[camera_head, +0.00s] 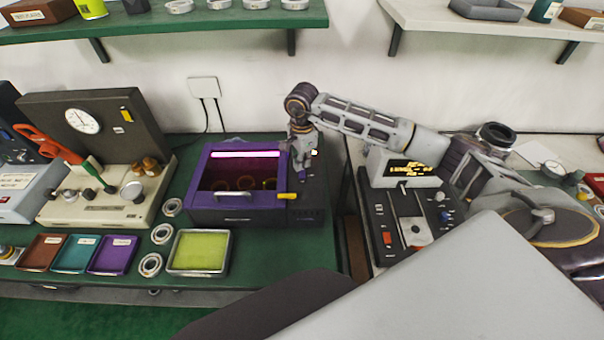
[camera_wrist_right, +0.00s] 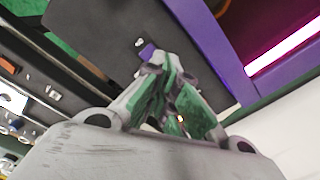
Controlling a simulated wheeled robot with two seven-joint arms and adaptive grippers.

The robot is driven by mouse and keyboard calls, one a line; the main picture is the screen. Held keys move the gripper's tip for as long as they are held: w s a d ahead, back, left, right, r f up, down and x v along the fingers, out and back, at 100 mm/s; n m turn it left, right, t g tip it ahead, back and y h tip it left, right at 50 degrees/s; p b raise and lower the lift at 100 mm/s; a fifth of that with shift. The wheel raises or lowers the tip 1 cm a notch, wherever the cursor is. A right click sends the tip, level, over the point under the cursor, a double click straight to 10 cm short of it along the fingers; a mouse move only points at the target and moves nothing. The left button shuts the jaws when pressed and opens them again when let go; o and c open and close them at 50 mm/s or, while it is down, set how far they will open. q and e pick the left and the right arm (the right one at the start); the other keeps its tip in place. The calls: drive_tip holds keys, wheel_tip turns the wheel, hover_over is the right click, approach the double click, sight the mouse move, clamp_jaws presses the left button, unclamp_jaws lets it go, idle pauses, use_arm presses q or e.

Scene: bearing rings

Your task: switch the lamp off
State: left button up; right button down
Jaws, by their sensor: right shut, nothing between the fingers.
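A purple box (camera_head: 238,216) stands on the green bench, and its lamp tube (camera_head: 232,154) glows pink-white along the top inside. The lit tube also shows in the wrist view (camera_wrist_right: 285,45). Ring shapes are dimly visible inside the box. A dark panel (camera_head: 313,200) adjoins the box's right side. My right gripper (camera_head: 303,163) points down over this panel at the box's upper right corner, shut and empty. In the wrist view its green-padded fingers (camera_wrist_right: 168,85) are together beside a small purple part (camera_wrist_right: 147,51) on the dark panel; contact cannot be told. My left gripper is out of view.
A yellow-green tray (camera_head: 201,250) and several loose rings (camera_head: 151,265) lie left and front of the box. A gauge machine (camera_head: 105,195) stands further left. A control panel with switches (camera_head: 400,230) is on the right table. Shelves hang above.

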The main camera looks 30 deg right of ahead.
sight(302, 172)
drive_tip(key=shift+f+b, duration=0.95)
drive_tip(key=shift+f, duration=0.25)
idle(1.5)
drive_tip(key=shift+r, duration=0.15)
drive_tip(key=shift+r+p, duration=0.3)
drive_tip(key=shift+r, duration=0.1)
drive_tip(key=shift+r+p, duration=1.2)
drive_tip(key=shift+r, duration=1.8)
drive_tip(key=shift+s+f, duration=0.1)
